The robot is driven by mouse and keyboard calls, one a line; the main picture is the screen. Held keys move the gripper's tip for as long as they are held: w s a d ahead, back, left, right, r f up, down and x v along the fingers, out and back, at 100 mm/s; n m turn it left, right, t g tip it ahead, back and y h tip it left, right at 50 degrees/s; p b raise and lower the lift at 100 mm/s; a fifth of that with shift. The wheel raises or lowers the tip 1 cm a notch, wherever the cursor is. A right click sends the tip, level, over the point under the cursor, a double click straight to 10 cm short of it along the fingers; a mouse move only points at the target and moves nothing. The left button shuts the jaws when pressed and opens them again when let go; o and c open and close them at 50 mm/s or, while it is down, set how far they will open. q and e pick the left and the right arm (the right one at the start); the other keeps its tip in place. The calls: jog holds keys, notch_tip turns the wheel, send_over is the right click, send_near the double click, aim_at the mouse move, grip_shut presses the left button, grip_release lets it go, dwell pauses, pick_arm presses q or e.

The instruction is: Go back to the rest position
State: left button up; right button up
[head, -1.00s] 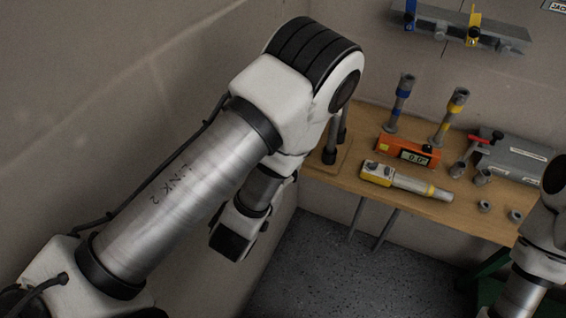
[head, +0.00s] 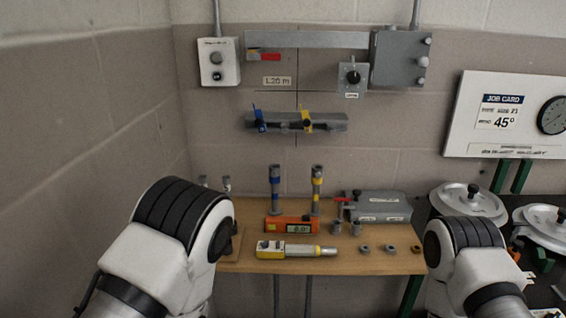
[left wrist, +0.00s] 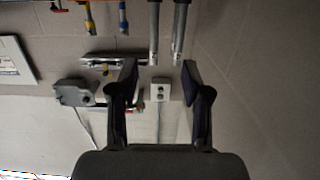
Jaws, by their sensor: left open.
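My left gripper (left wrist: 160,75) shows in the left wrist view with its two dark fingers spread apart and nothing between them. Behind the gap are the wall and a small white switch box. In the head view only the upper links and elbow of my left arm show at lower left, with its gripper hidden. My right arm's elbow shows at lower right, with its gripper out of view.
A wooden shelf (head: 350,264) holds an orange digital level (head: 291,225), a yellow-and-grey tool (head: 295,250), blue- and yellow-banded posts and a grey box (head: 376,206). Lidded round pots (head: 468,204) stand at right. A side wall is close at left.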

pick_arm(q)
jog(key=s+a+f+n+g+y, duration=0.1)
jog(key=s+a+f+n+g, duration=0.2)
jog(key=f, duration=0.5)
jog(key=s+a+f+g+y, duration=0.1)
jog(key=s+a+f+g, duration=0.35)
jog(key=f, duration=0.25)
jog(key=s+f+g, duration=0.4)
jog(key=s, duration=0.3)
jog(key=s+d+f+m+g+h, duration=0.1)
jog(key=s+f+g, duration=0.3)
jog(key=s, duration=0.3)
jog(key=shift+f+m, duration=0.3)
jog(key=shift+f, duration=0.2)
jog(key=shift+s, duration=0.1)
